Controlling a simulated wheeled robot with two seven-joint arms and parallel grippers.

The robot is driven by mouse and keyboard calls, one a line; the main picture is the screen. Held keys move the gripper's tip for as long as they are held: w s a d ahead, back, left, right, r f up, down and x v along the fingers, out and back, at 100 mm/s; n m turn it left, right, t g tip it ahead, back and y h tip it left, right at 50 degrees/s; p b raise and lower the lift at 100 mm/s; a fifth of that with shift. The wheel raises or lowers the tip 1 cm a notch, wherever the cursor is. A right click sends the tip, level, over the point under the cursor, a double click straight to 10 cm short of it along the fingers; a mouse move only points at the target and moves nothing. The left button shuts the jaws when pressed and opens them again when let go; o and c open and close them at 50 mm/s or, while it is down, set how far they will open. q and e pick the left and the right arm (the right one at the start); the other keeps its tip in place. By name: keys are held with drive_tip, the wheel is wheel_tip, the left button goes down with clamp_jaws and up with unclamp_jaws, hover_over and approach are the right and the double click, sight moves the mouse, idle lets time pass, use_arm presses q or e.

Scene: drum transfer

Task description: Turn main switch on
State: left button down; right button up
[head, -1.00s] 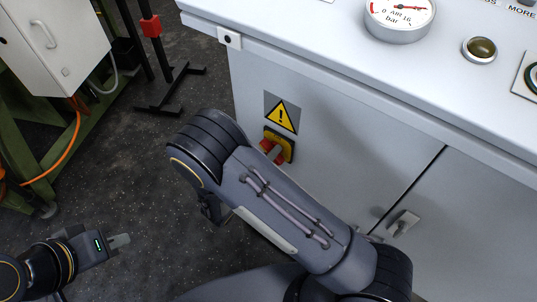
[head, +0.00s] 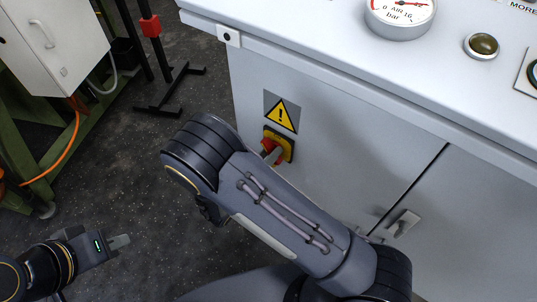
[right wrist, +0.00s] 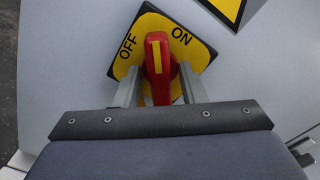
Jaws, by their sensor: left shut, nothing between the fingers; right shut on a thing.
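The main switch is a red handle (right wrist: 158,68) on a yellow plate (right wrist: 195,52) marked OFF at left and ON at right in the right wrist view. The handle's yellow mark points between the two words. My right gripper (right wrist: 160,82) has one finger on each side of the handle and is shut on it. In the head view the switch (head: 283,143) is on the cabinet front, below a warning triangle, partly covered by my right arm, which hides most of that gripper. My left gripper (head: 120,241) is shut and empty at lower left, well away from the cabinet.
The grey cabinet (head: 330,125) carries a pressure gauge (head: 401,14) and a round button (head: 482,45) on top, and a door latch (head: 402,224) on its front. A white box (head: 55,45) on a green frame stands at left.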

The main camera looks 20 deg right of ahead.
drive_tip(key=shift+m+b, duration=1.05)
drive_tip(key=shift+m, duration=2.65)
drive_tip(key=o, duration=0.6)
drive_tip(key=shift+s, duration=0.1)
drive_tip(key=p+v, duration=0.1)
drive_tip(key=v, duration=0.6)
drive_tip(key=shift+s+a, duration=0.2)
drive_tip(key=shift+a, duration=0.15)
